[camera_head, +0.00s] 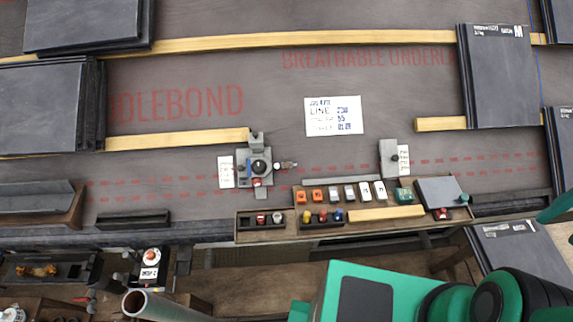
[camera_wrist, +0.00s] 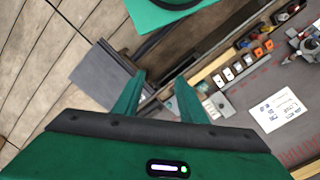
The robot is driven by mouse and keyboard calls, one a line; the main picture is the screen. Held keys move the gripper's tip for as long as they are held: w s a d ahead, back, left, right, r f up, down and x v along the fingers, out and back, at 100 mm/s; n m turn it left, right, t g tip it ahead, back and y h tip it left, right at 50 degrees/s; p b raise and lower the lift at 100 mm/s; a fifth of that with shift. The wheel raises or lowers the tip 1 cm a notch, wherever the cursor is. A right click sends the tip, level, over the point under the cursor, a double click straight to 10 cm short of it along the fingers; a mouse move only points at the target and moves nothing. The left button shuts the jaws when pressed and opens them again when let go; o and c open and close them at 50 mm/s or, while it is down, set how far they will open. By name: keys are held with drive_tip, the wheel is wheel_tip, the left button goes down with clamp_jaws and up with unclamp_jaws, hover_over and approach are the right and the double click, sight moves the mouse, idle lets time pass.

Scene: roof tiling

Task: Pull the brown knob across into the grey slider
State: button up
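A grey block (camera_head: 389,158) with a small dark knob (camera_head: 396,158) stands on the underlay right of centre, beside a white label. It looks like the grey slider, but I cannot tell whether its knob is brown. The grey block also shows in the wrist view (camera_wrist: 220,103), just beyond my right finger. A second grey fixture (camera_head: 255,166) with a black round knob, a red part and a small side lever stands further left. My gripper (camera_wrist: 161,78) is open and empty, its two green fingers apart, away from both fixtures.
A wooden tray (camera_head: 380,216) with coloured switches and a grey lidded box (camera_head: 437,191) runs along the front edge. Stacked slates (camera_head: 500,75) stand right, more (camera_head: 45,105) left. A white note (camera_head: 334,116) lies on clear underlay between the fixtures.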

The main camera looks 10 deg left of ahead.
idle(0.4)
drive_tip(key=w+a+f+n+h, duration=0.1)
drive_tip(key=w+a+n, duration=0.2)
drive_tip(key=w, duration=0.4)
drive_tip(key=w+a+f+n+h, duration=0.1)
drive_tip(key=w+a+n, duration=0.2)
drive_tip(key=w, duration=0.5)
drive_tip(key=w+a+f+n+t, duration=0.1)
drive_tip(key=w+a+f+n, duration=0.15)
drive_tip(key=w+a, duration=0.35)
drive_tip(key=w+a+f+n+t, duration=0.1)
drive_tip(key=w+a+f+n, duration=0.2)
drive_tip(key=a, duration=0.5)
drive_tip(key=n+t+y, duration=0.1)
drive_tip(key=n+t, duration=0.1)
drive_tip(key=n, duration=0.9)
approach(287, 164)
drive_tip(key=x, duration=0.8)
drive_tip(key=shift+c, duration=0.3)
